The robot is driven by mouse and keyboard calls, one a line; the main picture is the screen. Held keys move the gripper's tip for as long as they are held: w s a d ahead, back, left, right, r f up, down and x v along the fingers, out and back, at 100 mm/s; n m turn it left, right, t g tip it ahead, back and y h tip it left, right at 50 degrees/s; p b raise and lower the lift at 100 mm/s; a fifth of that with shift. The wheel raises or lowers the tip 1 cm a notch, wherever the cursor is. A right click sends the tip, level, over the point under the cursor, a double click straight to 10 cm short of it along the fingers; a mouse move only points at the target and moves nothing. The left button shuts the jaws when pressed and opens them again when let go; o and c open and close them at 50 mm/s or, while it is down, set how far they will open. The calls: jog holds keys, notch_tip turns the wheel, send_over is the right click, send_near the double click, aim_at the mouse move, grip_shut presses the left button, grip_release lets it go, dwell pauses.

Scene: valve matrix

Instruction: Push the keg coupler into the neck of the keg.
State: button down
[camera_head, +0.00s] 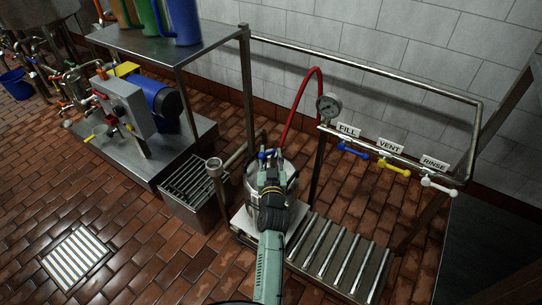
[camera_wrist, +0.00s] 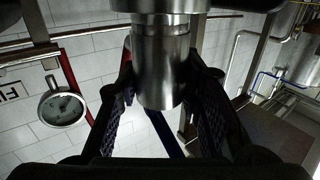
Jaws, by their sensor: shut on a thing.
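My gripper (camera_head: 270,162) is above the steel keg (camera_head: 290,188), hiding most of its top and neck. The keg stands on a pale plate beside the rollers. The keg coupler shows as a blue-tipped part (camera_head: 262,155) at my gripper, with the red hose (camera_head: 297,97) rising behind it. In the wrist view a steel cylinder (camera_wrist: 163,70), which I take as the coupler body, sits upright between my two dark fingers (camera_wrist: 163,105), which are shut on it. Whether the coupler touches the neck is hidden.
A pressure gauge (camera_head: 327,107) and a rail with blue FILL (camera_head: 353,151), yellow VENT (camera_head: 393,167) and white RINSE (camera_head: 438,185) valves stand right. A roller track (camera_head: 335,262) lies in front. A drain funnel (camera_head: 215,170) and grated box (camera_head: 190,190) stand close left.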

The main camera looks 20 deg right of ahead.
jog(key=shift+f+b, duration=0.5)
jog(key=shift+b, duration=0.05)
dwell(0.4)
jog(key=c, duration=1.1)
grip_release()
jog(key=shift+o, duration=0.2)
jog(key=shift+f, duration=0.2)
jog(key=shift+s, duration=0.1)
jog(key=v, duration=0.7)
jog(key=shift+s+a+r, duration=0.1)
jog(key=shift+s+r, duration=0.05)
jog(key=shift+r, duration=0.05)
